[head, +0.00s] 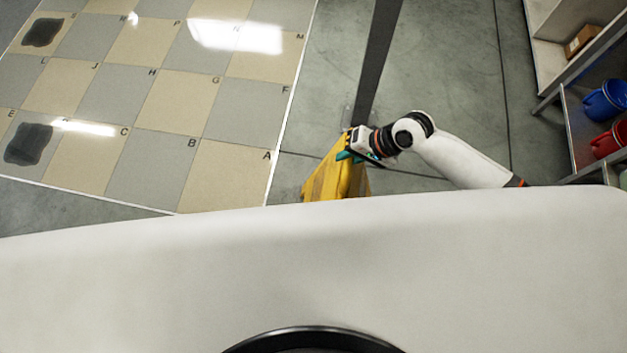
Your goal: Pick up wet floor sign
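The yellow wet floor sign (325,183) stands on the grey floor just beyond my white body, near the middle of the head view. Its lower part is hidden behind my body. My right gripper (350,151) is at the top of the sign, with a teal finger against its upper edge. Whether the fingers are closed on the sign or only around it cannot be made out. My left gripper is not in view.
A lettered beige and grey tiled area (160,100) lies at the left, with dark wet patches (30,145) on some tiles. Metal shelves (575,110) at the right hold a blue bucket (606,101), a red bucket (610,140) and a cardboard box (581,40). A dark post or strip (378,60) rises behind the sign.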

